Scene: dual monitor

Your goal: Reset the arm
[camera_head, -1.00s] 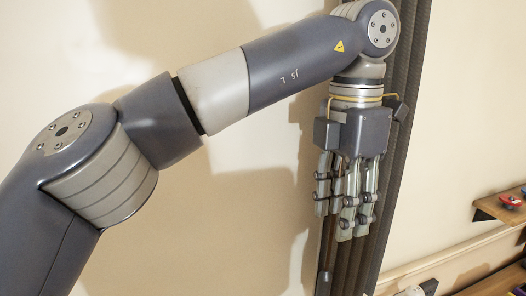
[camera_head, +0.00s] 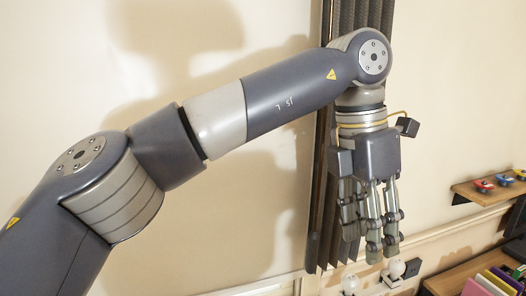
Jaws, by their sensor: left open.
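My left arm comes in from the left and reaches across the view in front of a cream wall. My left gripper (camera_head: 375,222) hangs from its end at right of centre, fingers pointing down. Its fingers are apart and nothing is seen between them. It is in front of the lower part of a dark pleated curtain (camera_head: 352,18), which it partly hides. My right gripper is not in view.
A wooden wall shelf (camera_head: 468,191) with small toy cars (camera_head: 484,186) is at the right. Below it, several coloured books or folders (camera_head: 490,284) stand on a wooden surface (camera_head: 440,284). White round objects (camera_head: 397,268) sit below the gripper. The wall at left is bare.

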